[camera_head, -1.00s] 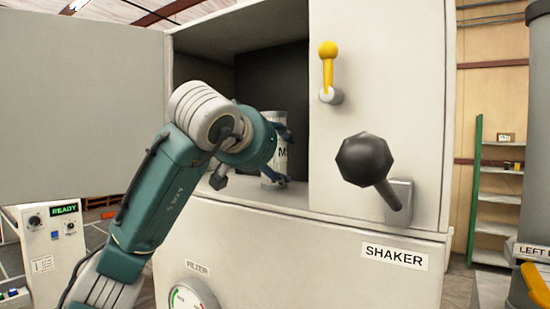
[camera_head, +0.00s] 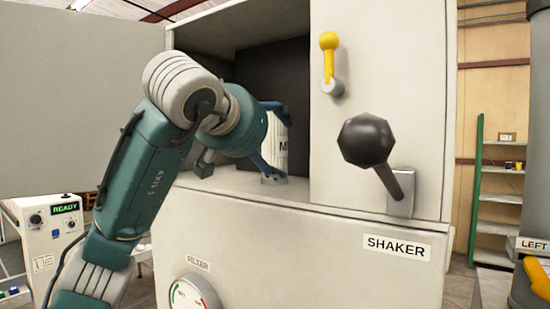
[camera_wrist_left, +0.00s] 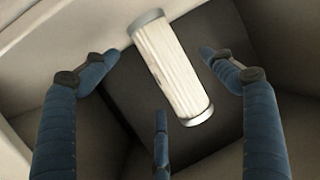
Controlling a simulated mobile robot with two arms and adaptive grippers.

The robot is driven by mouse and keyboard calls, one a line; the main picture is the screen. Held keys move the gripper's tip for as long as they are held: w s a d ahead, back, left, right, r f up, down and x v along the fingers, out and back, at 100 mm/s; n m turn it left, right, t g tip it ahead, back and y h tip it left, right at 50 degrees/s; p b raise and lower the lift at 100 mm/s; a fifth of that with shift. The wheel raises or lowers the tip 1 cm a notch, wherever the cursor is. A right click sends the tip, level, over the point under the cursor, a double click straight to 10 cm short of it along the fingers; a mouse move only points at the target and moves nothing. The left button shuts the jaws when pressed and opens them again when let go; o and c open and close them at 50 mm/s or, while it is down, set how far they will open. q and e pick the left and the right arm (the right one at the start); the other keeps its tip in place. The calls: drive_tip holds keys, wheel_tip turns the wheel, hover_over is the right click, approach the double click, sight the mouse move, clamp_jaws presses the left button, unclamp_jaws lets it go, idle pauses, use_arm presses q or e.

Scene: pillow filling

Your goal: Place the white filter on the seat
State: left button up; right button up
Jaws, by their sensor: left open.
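The white filter (camera_head: 281,140) is a pleated cylinder inside the open compartment of the shaker cabinet (camera_head: 265,225). In the head view it stands upright, partly hidden by my left gripper (camera_head: 272,143). The left wrist view shows the filter (camera_wrist_left: 172,68) whole, with grey end caps, between and beyond the spread blue fingers of my left gripper (camera_wrist_left: 160,95). The fingers are open and hold nothing; I see gaps between them and the filter. The seat cannot be made out under the filter. My right gripper is not in view.
The compartment door (camera_head: 80,100) stands open at the left. A yellow lever (camera_head: 328,60) and a black-knobbed lever (camera_head: 372,150) stick out of the cabinet's front on the right. A dial gauge (camera_head: 192,293) sits below the compartment. A control box (camera_head: 45,235) stands at the left.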

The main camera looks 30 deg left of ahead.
use_arm(q)
drive_tip(key=b+v, duration=0.1)
drive_tip(key=v, duration=0.6)
drive_tip(key=shift+s, duration=0.4)
drive_tip(key=shift+d, duration=0.1)
